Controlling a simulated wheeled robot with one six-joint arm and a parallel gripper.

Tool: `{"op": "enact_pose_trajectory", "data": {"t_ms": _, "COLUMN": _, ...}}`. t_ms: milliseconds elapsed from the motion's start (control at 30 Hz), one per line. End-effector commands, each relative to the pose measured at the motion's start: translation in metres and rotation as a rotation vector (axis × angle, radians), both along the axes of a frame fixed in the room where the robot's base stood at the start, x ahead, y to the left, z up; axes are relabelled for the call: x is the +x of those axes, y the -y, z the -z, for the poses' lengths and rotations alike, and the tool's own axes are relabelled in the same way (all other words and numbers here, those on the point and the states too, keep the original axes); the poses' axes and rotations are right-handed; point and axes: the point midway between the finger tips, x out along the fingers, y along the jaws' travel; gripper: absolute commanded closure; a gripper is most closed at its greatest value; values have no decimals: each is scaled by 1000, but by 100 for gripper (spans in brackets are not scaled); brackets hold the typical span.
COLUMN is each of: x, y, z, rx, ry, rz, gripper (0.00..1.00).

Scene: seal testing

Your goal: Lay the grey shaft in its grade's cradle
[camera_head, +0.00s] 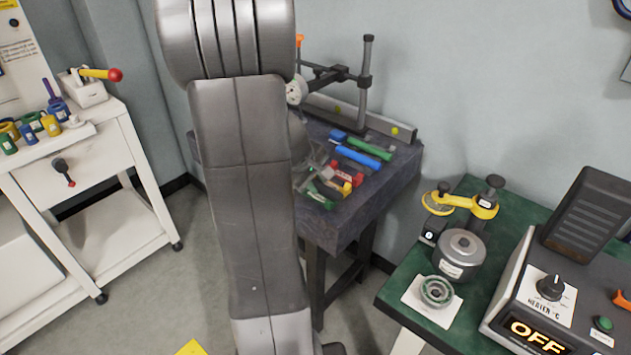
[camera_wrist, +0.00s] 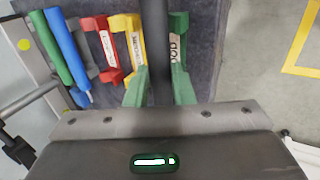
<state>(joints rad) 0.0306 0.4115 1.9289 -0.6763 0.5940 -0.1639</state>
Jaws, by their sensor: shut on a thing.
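The dark grey shaft (camera_wrist: 157,45) is held between the two fingers of my gripper (camera_wrist: 160,92) in the wrist view, running away from the palm. A green cradle (camera_wrist: 179,52) with a partly hidden white label lies just right of the shaft; the shaft covers its left part. I cannot tell the height between them. A yellow cradle (camera_wrist: 128,45) and a red cradle (camera_wrist: 103,45), both labelled, stand left of it. In the head view the red cradle (camera_head: 352,178) and green cradle (camera_head: 320,198) show at the dark bench's front edge; my arm partly hides the gripper.
A blue bar (camera_head: 358,157) and a green bar (camera_head: 369,148) lie behind the cradles on the dark bench (camera_head: 385,185). A metal stand (camera_head: 366,80) rises at the bench's back. A green-topped table (camera_head: 395,290) with a heater (camera_head: 545,300) stands to the right.

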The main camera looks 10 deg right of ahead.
Motion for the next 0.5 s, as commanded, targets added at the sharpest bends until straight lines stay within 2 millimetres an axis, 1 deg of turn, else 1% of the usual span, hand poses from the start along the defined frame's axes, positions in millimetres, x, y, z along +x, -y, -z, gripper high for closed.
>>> {"op": "enact_pose_trajectory", "data": {"t_ms": 500, "x": 1, "y": 0, "z": 9, "rx": -1, "ry": 2, "rz": 0, "gripper": 100}}
